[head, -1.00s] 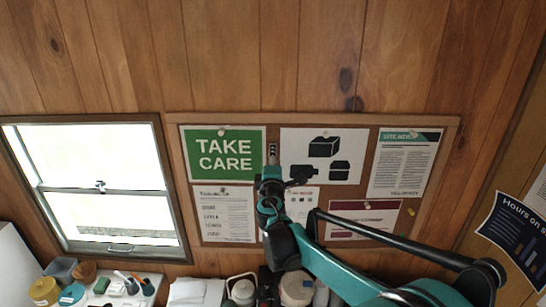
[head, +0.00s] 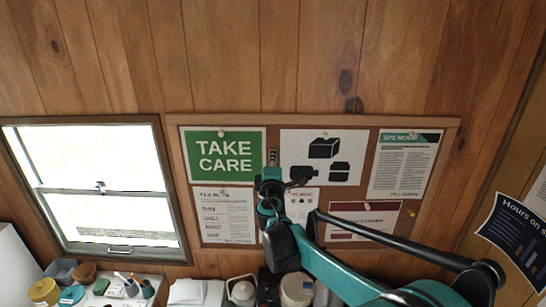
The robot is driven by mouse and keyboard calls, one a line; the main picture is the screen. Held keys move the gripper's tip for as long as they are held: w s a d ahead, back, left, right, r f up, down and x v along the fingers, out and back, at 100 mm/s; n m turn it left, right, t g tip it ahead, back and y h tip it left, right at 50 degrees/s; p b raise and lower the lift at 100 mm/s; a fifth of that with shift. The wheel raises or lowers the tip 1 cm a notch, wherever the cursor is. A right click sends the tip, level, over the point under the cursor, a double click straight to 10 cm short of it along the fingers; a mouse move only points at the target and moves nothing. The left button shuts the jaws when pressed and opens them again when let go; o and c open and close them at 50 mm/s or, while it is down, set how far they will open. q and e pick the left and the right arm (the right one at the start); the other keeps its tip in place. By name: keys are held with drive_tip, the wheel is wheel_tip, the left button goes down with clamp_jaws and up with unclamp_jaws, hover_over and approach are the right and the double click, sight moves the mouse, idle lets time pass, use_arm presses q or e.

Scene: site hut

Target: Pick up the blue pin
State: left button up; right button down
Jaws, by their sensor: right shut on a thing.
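My right gripper (head: 272,160) is at the cork notice board (head: 365,124), between the green TAKE CARE sign (head: 225,155) and the white sheet with black pictures (head: 323,157). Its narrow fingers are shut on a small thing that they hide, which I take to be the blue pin. No blue pin shows elsewhere on the board. I cannot tell whether the fingertips still touch the cork. My left gripper is not in view.
Other papers hang on the board, with a yellow pin (head: 411,213) at its lower right. A window (head: 95,185) is at the left. Below, a cluttered surface holds a yellow tub (head: 43,291), a white jug (head: 243,292) and other items. The wood wall above is clear.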

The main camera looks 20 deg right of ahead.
drive_tip(key=shift+s+a, duration=0.1)
drive_tip(key=shift+s, duration=0.05)
drive_tip(key=shift+v, duration=2.1)
drive_tip(key=shift+r, duration=0.1)
drive_tip(key=shift+s+a+r+p, duration=0.35)
drive_tip(key=shift+s+r+p, duration=0.1)
drive_tip(key=shift+s+p, duration=0.25)
drive_tip(key=shift+s+a+r+p, duration=0.4)
drive_tip(key=shift+s+r+p, duration=0.05)
drive_tip(key=shift+s, duration=0.35)
drive_tip(key=shift+s+a+r+p, duration=0.35)
drive_tip(key=shift+s+r+p, duration=0.1)
drive_tip(key=shift+s+p, duration=0.25)
